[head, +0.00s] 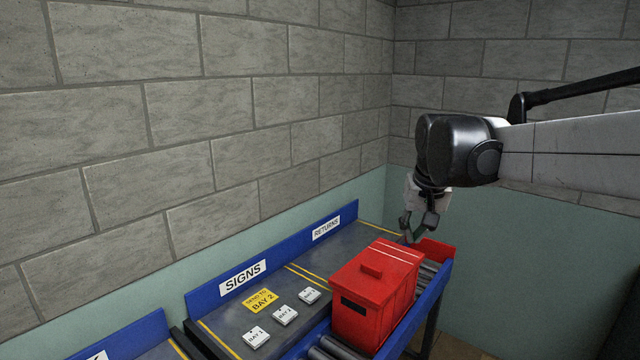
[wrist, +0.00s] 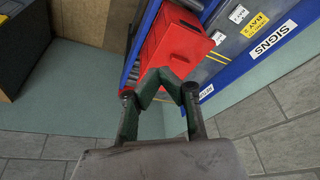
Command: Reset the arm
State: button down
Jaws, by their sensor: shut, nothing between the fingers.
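My gripper (head: 414,238) hangs from the arm at the right in the head view, behind the far end of a red lidded box (head: 374,290). In the wrist view my gripper (wrist: 160,76) has its fingertips together, with nothing between them. The red box (wrist: 176,42) shows just beyond the fingertips there. I cannot tell whether the fingers touch it. The box stands upright on a roller track with its lid on.
A blue-edged bench with a SIGNS label (head: 243,276) and a RETURNS label (head: 326,228) runs along the block wall. A yellow BAY 2 sign (head: 262,301) and several white tiles (head: 284,315) lie on it. A red piece (head: 436,252) stands at the track's far end.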

jog(key=s+f+t+b, duration=0.1)
jog(key=s+f, duration=0.3)
jog(key=s, duration=0.4)
jog(key=s+f+t+b, duration=0.1)
jog(key=s+f, duration=0.3)
jog(key=s, duration=0.5)
jog(key=s+f+t+b, duration=0.1)
jog(key=s+f, duration=0.3)
jog(key=s, duration=0.5)
jog(key=shift+s+f+n+b, duration=0.15)
jog(key=shift+f+n+b, duration=0.15)
jog(key=shift+f+n, duration=0.1)
